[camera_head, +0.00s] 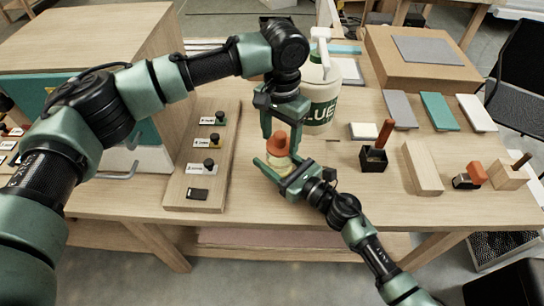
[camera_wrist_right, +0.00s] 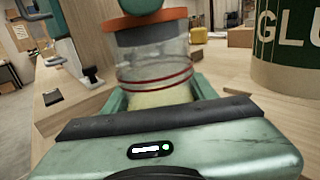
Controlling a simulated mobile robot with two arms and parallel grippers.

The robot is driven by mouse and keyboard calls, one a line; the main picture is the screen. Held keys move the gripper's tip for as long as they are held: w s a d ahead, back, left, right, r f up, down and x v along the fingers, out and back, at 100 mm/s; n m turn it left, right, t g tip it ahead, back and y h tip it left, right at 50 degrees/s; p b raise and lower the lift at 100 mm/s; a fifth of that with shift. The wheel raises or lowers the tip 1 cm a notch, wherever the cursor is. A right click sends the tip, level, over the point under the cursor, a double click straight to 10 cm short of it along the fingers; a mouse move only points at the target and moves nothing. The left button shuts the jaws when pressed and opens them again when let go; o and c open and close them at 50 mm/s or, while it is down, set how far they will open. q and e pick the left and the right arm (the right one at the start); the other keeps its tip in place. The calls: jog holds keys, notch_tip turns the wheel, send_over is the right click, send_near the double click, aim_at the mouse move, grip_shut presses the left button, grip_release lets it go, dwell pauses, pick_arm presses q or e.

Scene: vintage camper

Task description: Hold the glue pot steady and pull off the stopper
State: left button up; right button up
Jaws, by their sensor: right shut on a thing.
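The glue pot is a small clear jar (camera_wrist_right: 152,62) with red rings and pale yellow contents. An orange stopper (camera_head: 279,139) sits in its top, with its rim also showing in the right wrist view (camera_wrist_right: 118,24). My right gripper (camera_head: 281,164) is shut on the pot's lower body, coming from the front right. The pot stands upright; whether its base touches the table is hidden. My left gripper (camera_head: 281,140) points down from above, its fingers apart on either side of the stopper. I cannot tell if either finger touches it.
A large green and white GLUE container (camera_head: 321,95) stands just behind the pot. A wooden board (camera_head: 178,188) with black-knobbed pieces lies to the left. Wooden blocks (camera_head: 421,166), stamps and coloured pads are to the right.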

aim_at(280, 134)
pick_arm(q)
jog(key=c, duration=0.9)
jog(key=shift+o, duration=0.2)
jog(key=shift+r, duration=0.1)
jog(key=shift+r, duration=1.45)
jog(key=shift+r, duration=0.15)
jog(key=shift+r, duration=1.85)
